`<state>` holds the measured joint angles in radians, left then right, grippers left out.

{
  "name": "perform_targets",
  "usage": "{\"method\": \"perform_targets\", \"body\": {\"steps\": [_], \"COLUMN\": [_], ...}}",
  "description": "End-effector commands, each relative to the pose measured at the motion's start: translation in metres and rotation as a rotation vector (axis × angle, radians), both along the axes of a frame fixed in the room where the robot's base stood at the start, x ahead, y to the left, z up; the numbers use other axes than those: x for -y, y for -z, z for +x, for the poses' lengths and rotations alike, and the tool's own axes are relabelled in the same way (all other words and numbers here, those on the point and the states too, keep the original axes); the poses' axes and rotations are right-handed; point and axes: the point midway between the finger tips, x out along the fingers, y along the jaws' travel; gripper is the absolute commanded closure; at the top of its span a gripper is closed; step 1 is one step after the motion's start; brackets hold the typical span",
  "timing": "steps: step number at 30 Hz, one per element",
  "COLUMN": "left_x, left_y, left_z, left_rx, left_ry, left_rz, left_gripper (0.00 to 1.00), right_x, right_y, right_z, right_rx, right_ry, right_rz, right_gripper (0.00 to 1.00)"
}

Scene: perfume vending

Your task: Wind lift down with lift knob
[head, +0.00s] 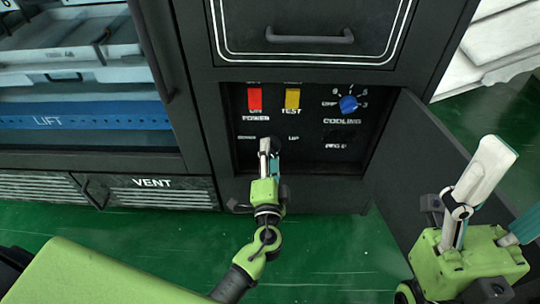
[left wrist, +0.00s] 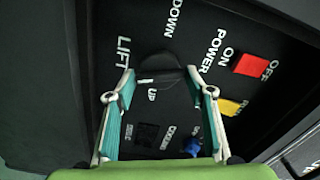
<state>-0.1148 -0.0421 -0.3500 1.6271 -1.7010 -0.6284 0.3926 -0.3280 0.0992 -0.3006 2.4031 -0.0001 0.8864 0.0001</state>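The lift knob (left wrist: 162,66) is a dark round knob on the black control panel, between the DOWN and UP labels in the left wrist view. A short white mark shows near its UP side. My left gripper (left wrist: 160,76) is open, with one fingertip on each side of the knob's near edge; I cannot tell whether they touch it. In the head view my left gripper (head: 265,146) is in front of the knob and hides most of it. The blue lift (head: 90,122), labelled LIFT, is low behind the cabinet's glass. My right gripper (head: 486,172) is away at the right, seen side-on.
The panel also has a red power switch (head: 254,99), a yellow test switch (head: 292,98) and a blue cooling knob (head: 348,104). An open dark door (head: 420,165) stands right of the panel, near my right gripper. A drawer handle (head: 310,37) is above. Green floor is clear below.

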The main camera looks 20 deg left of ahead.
Motion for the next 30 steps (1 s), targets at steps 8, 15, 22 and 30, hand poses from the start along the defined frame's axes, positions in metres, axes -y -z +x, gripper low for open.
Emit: {"method": "perform_targets", "body": {"steps": [8, 15, 22, 30], "left_x": [0.0002, 0.0003, 0.0004, 0.0005], "left_y": [0.0004, 0.0005, 0.0008, 0.0009], "left_z": [-0.0003, -0.0003, -0.0004, -0.0005], "left_rx": [-0.003, -0.006, -0.008, -0.008], "left_ry": [0.001, 0.001, 0.001, 0.001], "left_rz": [0.011, 0.023, 0.027, 0.026], "left_gripper": [0.73, 0.73, 0.73, 0.73], "right_x": [0.0003, 0.0004, 0.0004, 0.0004], "right_y": [-0.0006, -0.0007, -0.0006, -0.0005], "right_z": [-0.0002, -0.0003, -0.0004, -0.0002], "right_rx": [0.002, 0.003, 0.003, 0.003], "right_ry": [0.001, 0.001, 0.001, 0.001], "right_rz": [0.001, 0.002, 0.002, 0.002], "right_gripper": [0.35, 0.35, 0.35, 0.35]}}
